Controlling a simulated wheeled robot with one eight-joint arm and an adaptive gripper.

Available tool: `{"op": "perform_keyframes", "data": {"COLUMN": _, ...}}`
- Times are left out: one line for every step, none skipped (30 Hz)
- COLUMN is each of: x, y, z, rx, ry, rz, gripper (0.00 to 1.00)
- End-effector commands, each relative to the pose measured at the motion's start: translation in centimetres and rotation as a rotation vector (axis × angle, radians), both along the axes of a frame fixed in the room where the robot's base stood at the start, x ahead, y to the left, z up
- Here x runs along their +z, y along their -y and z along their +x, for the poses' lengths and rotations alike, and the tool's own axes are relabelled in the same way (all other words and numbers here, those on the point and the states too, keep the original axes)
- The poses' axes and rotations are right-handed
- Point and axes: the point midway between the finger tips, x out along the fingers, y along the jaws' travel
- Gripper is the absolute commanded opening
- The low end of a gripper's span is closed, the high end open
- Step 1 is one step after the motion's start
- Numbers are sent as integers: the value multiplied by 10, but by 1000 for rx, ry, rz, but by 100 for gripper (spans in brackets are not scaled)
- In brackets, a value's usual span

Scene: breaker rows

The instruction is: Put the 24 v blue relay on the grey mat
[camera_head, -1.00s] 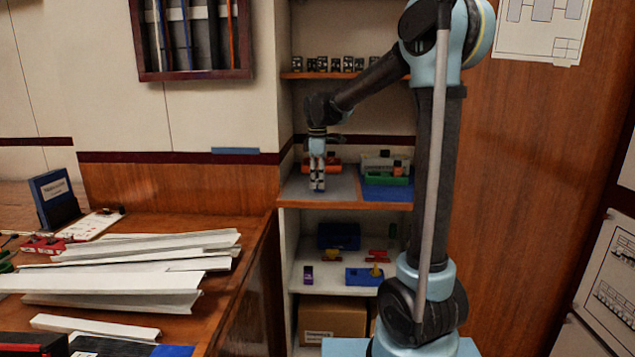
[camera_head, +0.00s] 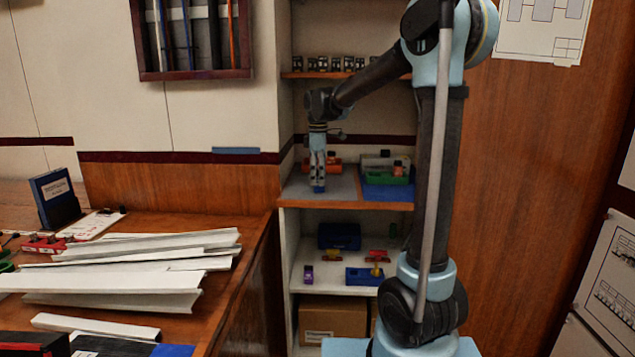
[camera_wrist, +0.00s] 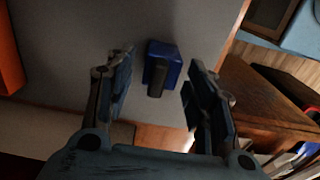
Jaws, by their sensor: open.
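The blue relay (camera_wrist: 163,62) rests on the grey mat (camera_wrist: 70,45), with a dark part on its near side; any voltage label is unreadable. My gripper (camera_wrist: 160,72) is open, one finger on each side of the relay, with a visible gap to both. The relay is small and partly hidden under the fingers there.
A blue mat (camera_head: 388,192) with a green tray (camera_head: 384,179) lies right of the grey mat. An orange item (camera_head: 334,166) stands behind my gripper. The shelf above holds several small dark devices (camera_head: 335,63). The bench at left carries white trunking strips (camera_head: 130,264).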

Motion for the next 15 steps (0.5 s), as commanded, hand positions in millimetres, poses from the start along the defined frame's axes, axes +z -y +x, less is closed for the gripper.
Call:
{"op": "perform_keyframes", "data": {"x": 9, "y": 0, "z": 0, "rx": 0, "ry": 0, "rz": 0, "gripper": 50}}
{"op": "perform_keyframes", "data": {"x": 14, "y": 0, "z": 0, "rx": 0, "ry": 0, "rz": 0, "gripper": 50}}
{"op": "perform_keyframes", "data": {"x": 21, "y": 0, "z": 0, "rx": 0, "ry": 0, "rz": 0, "gripper": 50}}
{"op": "perform_keyframes", "data": {"x": 27, "y": 0, "z": 0, "rx": 0, "ry": 0, "rz": 0, "gripper": 50}}
{"op": "perform_keyframes", "data": {"x": 33, "y": 0, "z": 0, "rx": 0, "ry": 0, "rz": 0, "gripper": 50}}
{"op": "perform_keyframes", "data": {"x": 40, "y": 0, "z": 0, "rx": -1, "ry": 0, "rz": 0, "gripper": 50}}
{"op": "perform_keyframes", "data": {"x": 46, "y": 0, "z": 0, "rx": -1, "ry": 0, "rz": 0, "gripper": 50}}
{"op": "perform_keyframes", "data": {"x": 52, "y": 1, "z": 0, "rx": -1, "ry": 0, "rz": 0, "gripper": 50}}
{"op": "perform_keyframes", "data": {"x": 59, "y": 1, "z": 0, "rx": -1, "ry": 0, "rz": 0, "gripper": 50}}
{"op": "perform_keyframes", "data": {"x": 64, "y": 1, "z": 0, "rx": -1, "ry": 0, "rz": 0, "gripper": 50}}
{"op": "perform_keyframes", "data": {"x": 69, "y": 0, "z": 0, "rx": -1, "ry": 0, "rz": 0, "gripper": 50}}
{"op": "perform_keyframes", "data": {"x": 76, "y": 0, "z": 0, "rx": -1, "ry": 0, "rz": 0, "gripper": 50}}
{"op": "perform_keyframes", "data": {"x": 80, "y": 0, "z": 0, "rx": -1, "ry": 0, "rz": 0, "gripper": 50}}
{"op": "perform_keyframes", "data": {"x": 84, "y": 1, "z": 0, "rx": -1, "ry": 0, "rz": 0, "gripper": 50}}
{"op": "perform_keyframes", "data": {"x": 89, "y": 0, "z": 0, "rx": -1, "ry": 0, "rz": 0, "gripper": 50}}
